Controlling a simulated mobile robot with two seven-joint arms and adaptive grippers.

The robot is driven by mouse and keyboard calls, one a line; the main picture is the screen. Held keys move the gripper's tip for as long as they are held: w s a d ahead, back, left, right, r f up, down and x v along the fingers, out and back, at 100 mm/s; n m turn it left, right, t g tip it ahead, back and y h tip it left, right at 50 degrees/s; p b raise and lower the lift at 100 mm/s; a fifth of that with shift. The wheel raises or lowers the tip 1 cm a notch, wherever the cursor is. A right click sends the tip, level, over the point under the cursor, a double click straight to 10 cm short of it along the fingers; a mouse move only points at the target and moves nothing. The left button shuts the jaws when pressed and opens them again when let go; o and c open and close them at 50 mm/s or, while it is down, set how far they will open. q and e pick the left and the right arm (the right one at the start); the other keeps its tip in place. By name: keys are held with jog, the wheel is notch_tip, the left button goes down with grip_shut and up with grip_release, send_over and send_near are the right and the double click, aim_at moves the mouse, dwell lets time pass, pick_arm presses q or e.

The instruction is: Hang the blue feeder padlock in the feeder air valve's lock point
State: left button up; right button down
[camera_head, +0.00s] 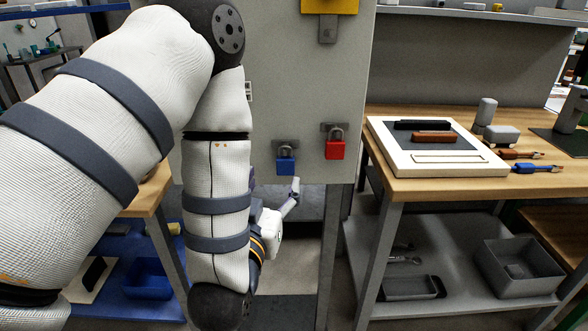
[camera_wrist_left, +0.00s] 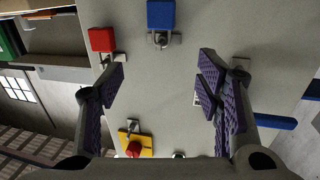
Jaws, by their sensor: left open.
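The blue padlock (camera_head: 286,165) hangs upright by its shackle on a small bracket low on the grey panel (camera_head: 300,95). It also shows at the top of the left wrist view (camera_wrist_left: 160,15), where the scene is upside down. My left gripper (camera_wrist_left: 163,75) is open and empty, fingers spread, facing the panel. In the head view my left arm hides much of it; one finger (camera_head: 293,192) shows just below the blue padlock. I cannot make out the feeder air valve or its lock point for certain. My right gripper is not in view.
A red padlock (camera_head: 335,149) hangs right of the blue one. A yellow plate (camera_wrist_left: 145,143) with a red knob and grey hasp is on the panel. A blue bar (camera_wrist_left: 275,121) lies at the wrist view's right. A workbench (camera_head: 440,187) stands right of the panel.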

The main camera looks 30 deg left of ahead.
aim_at(285, 160)
pick_arm(q)
jog(key=b+x, duration=0.1)
jog(key=x, duration=1)
jog(key=shift+w+a+f, duration=0.1)
jog(key=shift+w+a, duration=0.1)
grip_shut()
jog(key=shift+r+p, duration=0.5)
jog(key=shift+r, duration=0.3)
jog(key=shift+f, duration=0.1)
